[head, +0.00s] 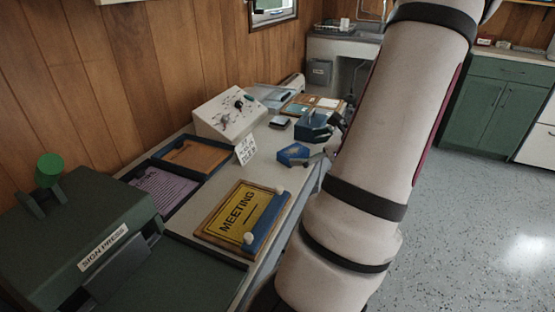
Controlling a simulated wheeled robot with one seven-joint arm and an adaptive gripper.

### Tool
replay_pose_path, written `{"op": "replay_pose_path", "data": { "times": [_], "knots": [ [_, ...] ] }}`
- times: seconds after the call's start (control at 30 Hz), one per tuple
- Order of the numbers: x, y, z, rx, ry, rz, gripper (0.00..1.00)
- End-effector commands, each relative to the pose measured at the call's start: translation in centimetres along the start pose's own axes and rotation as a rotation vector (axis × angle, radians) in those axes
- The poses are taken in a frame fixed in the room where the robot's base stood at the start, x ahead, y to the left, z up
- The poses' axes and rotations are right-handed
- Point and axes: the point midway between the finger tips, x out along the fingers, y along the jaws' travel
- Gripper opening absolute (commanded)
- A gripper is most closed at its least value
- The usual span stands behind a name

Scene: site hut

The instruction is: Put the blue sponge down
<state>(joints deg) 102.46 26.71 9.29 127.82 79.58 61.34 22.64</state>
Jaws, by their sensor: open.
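A small blue block (293,154) with a yellowish mark on its face rests on the long bench, right of the small white card. It may be the blue sponge; at this size I cannot be sure. My gripper (324,146) is partly hidden behind my own arm. Its dark fingers show just right of the blue block, and they are open. One finger ends close to the block's right side; I cannot tell whether they touch. A dark blue open box (314,130) stands just behind the block.
The bench holds a green sign press (85,245), a yellow MEETING sign board (236,209), trays with purple (163,190) and orange (196,154) sheets, a white switch box (231,113) and a white card (245,149). A wooden wall lies left. Open floor (460,210) lies right.

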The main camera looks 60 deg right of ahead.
Motion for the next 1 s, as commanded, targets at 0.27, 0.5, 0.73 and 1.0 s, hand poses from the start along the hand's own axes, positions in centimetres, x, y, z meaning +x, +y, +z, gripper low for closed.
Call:
{"op": "replay_pose_path", "data": {
  "times": [0.27,0.5,0.73,1.0],
  "knots": [
    [-2.2,-4.2,-5.1,0.186,-0.051,-0.164,1.0],
    [1.5,-4.8,-5.1,0.191,-0.053,-0.165,1.0],
    [5.1,-5.4,-4.9,0.189,-0.051,-0.166,1.0],
    [7.0,-5.7,-4.7,0.188,-0.051,-0.166,1.0]
  ]
}}
